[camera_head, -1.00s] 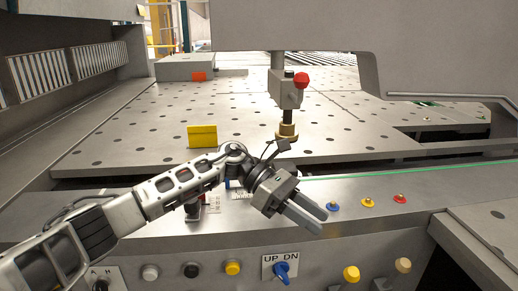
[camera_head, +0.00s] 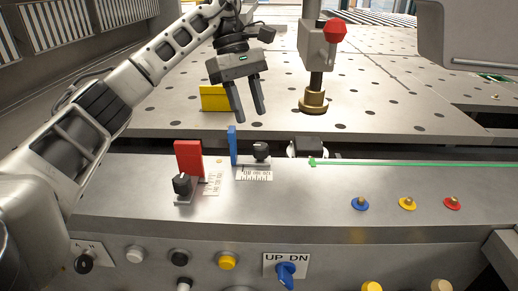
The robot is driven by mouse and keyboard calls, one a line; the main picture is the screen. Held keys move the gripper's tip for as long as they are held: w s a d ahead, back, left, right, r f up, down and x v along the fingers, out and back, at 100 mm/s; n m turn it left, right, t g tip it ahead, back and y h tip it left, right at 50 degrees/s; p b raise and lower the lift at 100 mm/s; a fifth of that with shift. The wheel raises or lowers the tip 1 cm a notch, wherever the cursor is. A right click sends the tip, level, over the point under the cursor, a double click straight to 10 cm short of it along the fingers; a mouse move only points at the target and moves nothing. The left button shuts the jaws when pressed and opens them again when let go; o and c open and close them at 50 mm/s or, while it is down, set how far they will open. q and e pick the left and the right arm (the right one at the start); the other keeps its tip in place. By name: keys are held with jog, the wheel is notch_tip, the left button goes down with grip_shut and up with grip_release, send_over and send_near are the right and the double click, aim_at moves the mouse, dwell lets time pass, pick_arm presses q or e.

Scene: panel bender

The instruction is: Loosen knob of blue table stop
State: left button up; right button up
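The blue table stop (camera_head: 232,146) stands upright as a thin blue plate on the front ledge, near the table edge. Its black knob (camera_head: 261,151) sits just to its right, above a white scale (camera_head: 254,174). My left gripper (camera_head: 246,117) hangs above and behind the blue stop in the picture, fingers pointing down. Its two fingers are apart with nothing between them. It does not touch the stop or the knob. My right gripper is not in view.
A red stop (camera_head: 188,157) with its own black knob (camera_head: 182,185) stands left of the blue one. A post with a red knob (camera_head: 334,31) rises to the right. Buttons line the front panel.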

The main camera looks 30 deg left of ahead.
aim_at(260, 145)
pick_arm(q)
jog(key=x, duration=0.7)
jog(key=shift+d+f, duration=0.1)
jog(key=shift+f, duration=0.15)
jog(key=c, duration=0.7)
